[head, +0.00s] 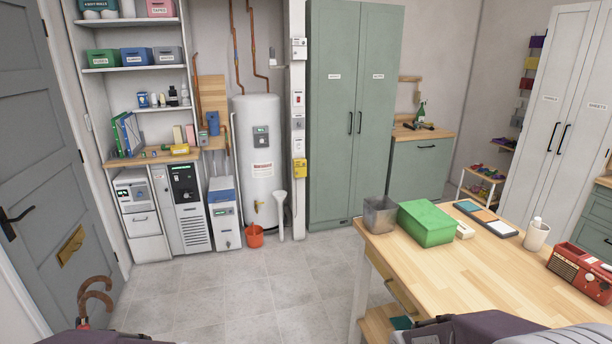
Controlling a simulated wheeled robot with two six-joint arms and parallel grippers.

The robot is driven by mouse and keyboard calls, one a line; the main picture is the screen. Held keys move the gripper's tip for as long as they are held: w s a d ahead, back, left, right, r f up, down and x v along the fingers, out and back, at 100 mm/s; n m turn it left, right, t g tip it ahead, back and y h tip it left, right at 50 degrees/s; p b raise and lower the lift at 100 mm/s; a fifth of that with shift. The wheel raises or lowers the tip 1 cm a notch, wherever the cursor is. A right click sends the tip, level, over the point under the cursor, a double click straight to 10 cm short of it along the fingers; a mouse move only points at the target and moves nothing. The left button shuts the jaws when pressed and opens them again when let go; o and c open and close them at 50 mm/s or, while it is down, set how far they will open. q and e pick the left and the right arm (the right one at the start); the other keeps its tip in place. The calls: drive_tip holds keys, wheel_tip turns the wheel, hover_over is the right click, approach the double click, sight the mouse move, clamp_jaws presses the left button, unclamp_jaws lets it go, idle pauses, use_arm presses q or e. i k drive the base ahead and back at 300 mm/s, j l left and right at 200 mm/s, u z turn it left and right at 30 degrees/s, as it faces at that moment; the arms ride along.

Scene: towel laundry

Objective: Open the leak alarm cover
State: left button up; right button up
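A white column (297,205) stands between the water heater and the green cabinet and carries several small boxes. Its lowest box is yellow (300,168). Above it are a white box with a red mark (298,98), a grey box (299,122) and a white box near the top (299,48). Their labels are too small to read, so I cannot tell which is the leak alarm or whether a cover is open. Only parts of my own arms show at the bottom edge, far from the column. Neither gripper is in view.
A wooden table (450,275) with a green box (426,223), a grey bin (380,214) and a red radio (580,268) fills the right foreground. The tiled floor (240,290) before the column is clear.

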sight(300, 172)
drive_tip(key=i+j, duration=0.1)
drive_tip(key=i, duration=4.45)
drive_tip(key=l+z, duration=0.2)
drive_tip(key=i+j, duration=0.05)
drive_tip(key=j, duration=0.05)
